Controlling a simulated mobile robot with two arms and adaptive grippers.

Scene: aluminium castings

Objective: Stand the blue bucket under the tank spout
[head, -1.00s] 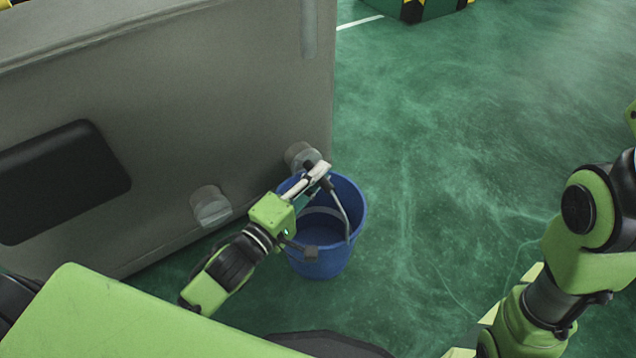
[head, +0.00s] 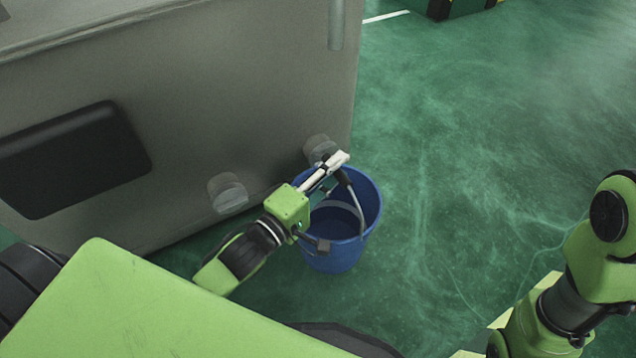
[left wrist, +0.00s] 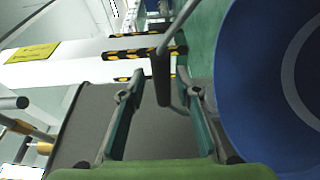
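The blue bucket (head: 343,259) stands upright on the green floor beside the grey tank (head: 240,90). Its blue wall also fills the right of the left wrist view (left wrist: 245,100). A short translucent round fitting (head: 320,148) juts from the tank just behind the bucket, and a similar one (head: 228,193) sits further left; I cannot tell which is the spout. My right gripper is out of view.
A black panel (head: 75,160) is on the tank's side. The floor (head: 460,150) right of the bucket is open. A dark green block with yellow marks (head: 462,8) stands at the far back. My right arm is at the right edge.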

